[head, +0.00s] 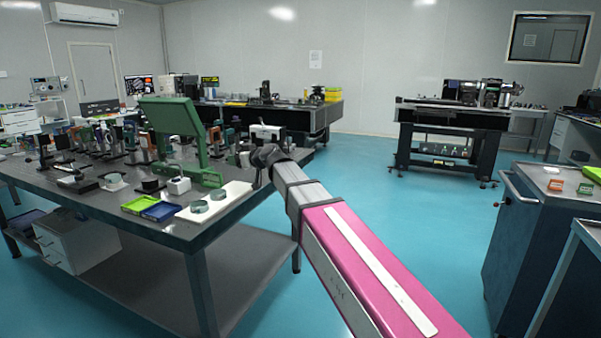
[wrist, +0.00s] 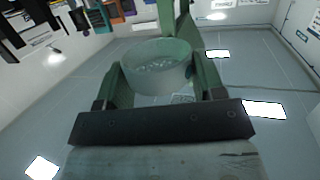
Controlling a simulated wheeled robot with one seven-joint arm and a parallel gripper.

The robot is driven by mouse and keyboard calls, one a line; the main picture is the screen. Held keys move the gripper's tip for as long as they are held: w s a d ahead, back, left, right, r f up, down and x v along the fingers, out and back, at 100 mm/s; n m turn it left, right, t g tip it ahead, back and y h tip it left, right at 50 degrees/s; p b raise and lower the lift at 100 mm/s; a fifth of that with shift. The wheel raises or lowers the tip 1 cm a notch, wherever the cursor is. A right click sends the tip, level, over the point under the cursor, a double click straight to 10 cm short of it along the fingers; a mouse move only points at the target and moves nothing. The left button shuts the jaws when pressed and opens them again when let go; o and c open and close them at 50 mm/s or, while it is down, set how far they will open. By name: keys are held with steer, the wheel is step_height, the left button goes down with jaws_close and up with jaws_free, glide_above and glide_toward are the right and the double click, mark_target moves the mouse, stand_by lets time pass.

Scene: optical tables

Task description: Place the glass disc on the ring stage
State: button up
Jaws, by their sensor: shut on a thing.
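In the wrist view, my gripper (wrist: 160,74) is shut on a clear round glass disc (wrist: 158,68). The disc sits between the two fingers, with its rim and pale inner face showing. In the head view, my arm reaches up and left over the right edge of the near table, and its dark wrist end shows there. I cannot make out the fingers or the held disc in that view. A low round piece (head: 114,181) on the table may be the ring stage, but it is too small to tell.
A tall green bracket (head: 176,120) stands on the near table (head: 150,226). A white tray (head: 236,192) holds two round pieces (head: 199,206), beside green and blue trays (head: 158,211). Several optical mounts crowd the back. The floor to the right is clear up to a dark cabinet (head: 533,240).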

steer(key=w+d+r+m+t+h, duration=0.1)
steer(key=w+d+m+t+h, duration=0.2)
steer(key=d, duration=1.1)
steer(key=w+d+r+m+t+h, duration=0.15)
steer(key=d+m+h, duration=0.3)
steer(key=d, duration=0.95)
steer(key=w+d+m+t+h, duration=0.25)
steer(key=d+h, duration=0.25)
steer(key=d, duration=0.9)
steer(key=s+a+n+g+y, duration=0.2)
steer(key=a+n+y, duration=0.1)
steer(key=a, duration=1.1)
steer(key=s+a+f+n+g+y, duration=0.1)
steer(key=a+y, duration=0.4)
steer(key=a, duration=0.9)
steer(key=s+a+f+n+g+y, duration=0.1)
steer(key=s+a+n+g+y, duration=0.3)
steer(key=a, duration=1)
steer(key=shift+a+f+n+y, duration=0.25)
steer(key=shift+a+n+y, duration=0.15)
steer(key=shift+n, duration=0.7)
steer(key=s+a+n+g+y, duration=0.2)
steer(key=s+a, duration=0.4)
steer(key=a, duration=0.4)
steer(key=shift+r+n+g, duration=0.4)
steer(key=shift+n+g, duration=0.1)
steer(key=shift+g, duration=0.4)
steer(key=shift+s+a, duration=0.1)
